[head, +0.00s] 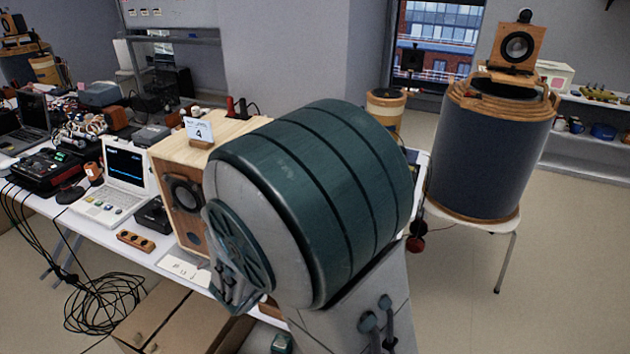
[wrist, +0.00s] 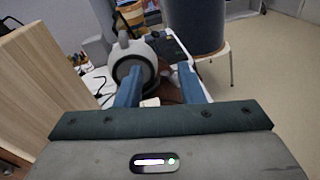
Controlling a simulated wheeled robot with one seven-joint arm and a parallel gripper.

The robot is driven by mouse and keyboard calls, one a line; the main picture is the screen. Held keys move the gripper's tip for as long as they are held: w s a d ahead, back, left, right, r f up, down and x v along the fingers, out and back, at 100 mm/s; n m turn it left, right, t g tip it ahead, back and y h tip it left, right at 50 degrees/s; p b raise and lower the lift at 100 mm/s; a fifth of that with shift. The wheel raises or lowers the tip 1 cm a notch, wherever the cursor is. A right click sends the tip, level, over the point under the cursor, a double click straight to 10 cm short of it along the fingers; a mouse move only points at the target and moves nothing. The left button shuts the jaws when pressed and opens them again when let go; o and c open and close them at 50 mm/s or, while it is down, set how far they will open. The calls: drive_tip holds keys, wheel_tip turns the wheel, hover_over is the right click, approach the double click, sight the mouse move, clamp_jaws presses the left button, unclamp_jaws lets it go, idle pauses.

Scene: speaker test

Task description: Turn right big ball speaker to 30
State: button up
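A rounded, pale grey speaker with a dark round face (wrist: 132,51) stands on the white table in the wrist view. It looks like the ball speaker, and a knob or handle sticks up at its top. My gripper (wrist: 160,74) is open, with its two blue fingers apart. The left finger overlaps the lower part of the speaker, and I cannot tell whether it touches. No object is clearly held between the fingers. In the head view my own arm hides the speaker and gripper. No angle marking is readable.
A wooden box speaker (head: 169,204) stands left of my arm; its side panel (wrist: 40,85) is close on the left in the wrist view. A laptop (head: 118,178) is further left. A large dark drum-shaped speaker (head: 485,155) stands at right. Cables lie at lower left.

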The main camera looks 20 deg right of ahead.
drive_tip(key=w+d+n+t, duration=0.1)
drive_tip(key=w+d, duration=0.1)
drive_tip(key=w, duration=0.2)
drive_tip(key=w+d+n+t, duration=0.1)
drive_tip(key=w+d, duration=0.1)
drive_tip(key=w, duration=0.2)
drive_tip(key=w+d+r+n+t, duration=0.1)
drive_tip(key=w+d, duration=0.1)
drive_tip(key=w, duration=0.2)
drive_tip(key=shift+d+y+p, duration=0.35)
drive_tip(key=shift+y+p, duration=0.05)
clamp_jaws()
